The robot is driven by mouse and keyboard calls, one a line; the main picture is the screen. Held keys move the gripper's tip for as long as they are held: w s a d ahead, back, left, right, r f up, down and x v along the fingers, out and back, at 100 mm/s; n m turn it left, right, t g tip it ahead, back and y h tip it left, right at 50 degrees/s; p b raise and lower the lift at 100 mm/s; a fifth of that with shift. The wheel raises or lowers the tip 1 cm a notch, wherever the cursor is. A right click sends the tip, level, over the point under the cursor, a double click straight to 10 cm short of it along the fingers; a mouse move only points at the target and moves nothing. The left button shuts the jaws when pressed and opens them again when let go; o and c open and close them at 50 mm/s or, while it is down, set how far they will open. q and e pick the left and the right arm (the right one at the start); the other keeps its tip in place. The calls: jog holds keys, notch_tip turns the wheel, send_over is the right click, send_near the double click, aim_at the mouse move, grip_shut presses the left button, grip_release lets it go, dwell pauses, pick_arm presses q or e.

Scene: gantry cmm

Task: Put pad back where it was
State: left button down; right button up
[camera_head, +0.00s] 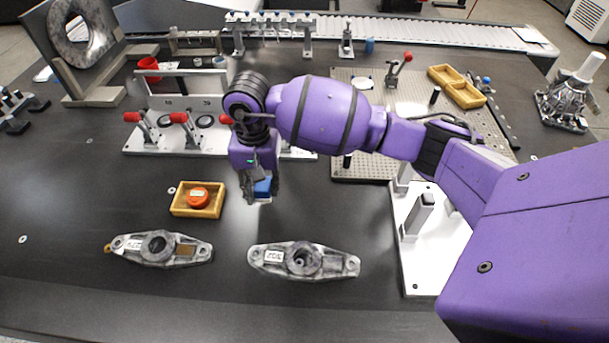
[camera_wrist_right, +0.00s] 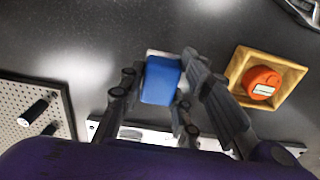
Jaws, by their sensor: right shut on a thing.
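A blue block-like pad (camera_head: 263,187) with a pale underside is between the fingers of my right gripper (camera_head: 258,193). The right wrist view shows the blue pad (camera_wrist_right: 160,82) with the fingers of the right gripper (camera_wrist_right: 162,95) on both sides of it. The right gripper points down over the dark table, to the right of a yellow tray (camera_head: 179,209) holding an orange round piece (camera_head: 198,198). Whether the pad touches the table is hard to tell. My left gripper is not in view.
Two grey metal castings, one on the left (camera_head: 160,248) and one on the right (camera_head: 303,261), lie at the front. Behind the gripper stands a white fixture (camera_head: 140,138) with red-tipped clamps. A perforated plate (camera_head: 345,165) is to the right. The table between tray and right casting is clear.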

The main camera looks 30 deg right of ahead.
aim_at(263, 192)
jog(key=shift+w+d+f, duration=0.2)
jog(key=shift+w+f, duration=0.55)
jog(key=shift+f, duration=1.5)
jog(key=shift+f, duration=0.15)
jog(key=o, duration=1.1)
notch_tip(263, 192, up, 12)
jog(key=shift+r, duration=0.2)
